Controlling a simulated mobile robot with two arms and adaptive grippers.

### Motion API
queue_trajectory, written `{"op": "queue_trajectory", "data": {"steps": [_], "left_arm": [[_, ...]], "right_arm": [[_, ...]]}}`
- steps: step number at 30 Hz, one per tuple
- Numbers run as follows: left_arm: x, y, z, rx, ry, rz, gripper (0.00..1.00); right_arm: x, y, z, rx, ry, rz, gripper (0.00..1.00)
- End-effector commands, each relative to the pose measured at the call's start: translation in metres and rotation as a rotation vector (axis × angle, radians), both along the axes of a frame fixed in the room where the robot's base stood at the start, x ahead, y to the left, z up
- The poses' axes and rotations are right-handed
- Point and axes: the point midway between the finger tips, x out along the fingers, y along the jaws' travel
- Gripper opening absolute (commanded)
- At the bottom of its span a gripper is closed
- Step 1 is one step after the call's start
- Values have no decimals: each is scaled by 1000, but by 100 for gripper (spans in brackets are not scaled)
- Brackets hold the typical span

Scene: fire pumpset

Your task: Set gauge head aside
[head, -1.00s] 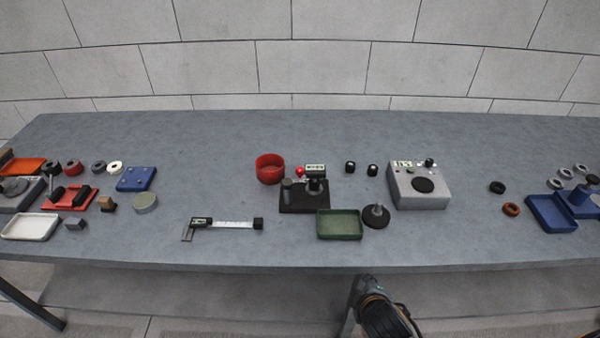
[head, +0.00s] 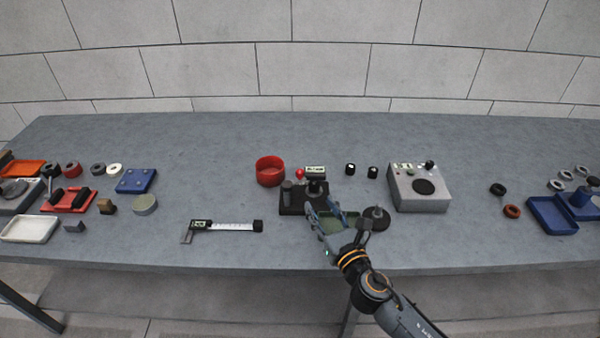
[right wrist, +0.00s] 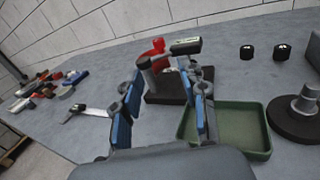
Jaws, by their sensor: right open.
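The gauge head (head: 316,172) is a small dark block with a pale display, held up on a black stand (head: 293,205) near the middle of the table. It also shows in the right wrist view (right wrist: 186,46), above and beyond my fingers. My right gripper (head: 337,212) is open and empty, over the green tray in front of the stand. In the right wrist view its blue-padded fingers (right wrist: 163,75) are spread apart, with the stand's post between and beyond them. The gauge head is apart from the fingers. My left gripper is not in view.
A green tray (right wrist: 233,144) and a round black base with a peg (head: 378,221) lie beside the stand. A red ring (head: 270,171), two black knobs (head: 350,169) and a grey box (head: 433,200) are nearby. A caliper (head: 225,226) lies left; bare table surrounds it.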

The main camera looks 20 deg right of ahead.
Motion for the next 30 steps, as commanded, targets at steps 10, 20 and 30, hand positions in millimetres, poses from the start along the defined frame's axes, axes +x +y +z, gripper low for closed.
{"op": "queue_trajectory", "data": {"steps": [10, 20, 30], "left_arm": [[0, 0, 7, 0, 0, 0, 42], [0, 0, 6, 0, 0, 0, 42], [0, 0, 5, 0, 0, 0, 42]], "right_arm": [[52, 7, 3, -17, -7, 6, 42], [115, 15, 1, -15, -5, 6, 42], [137, 17, 0, -15, -4, 5, 42]]}}
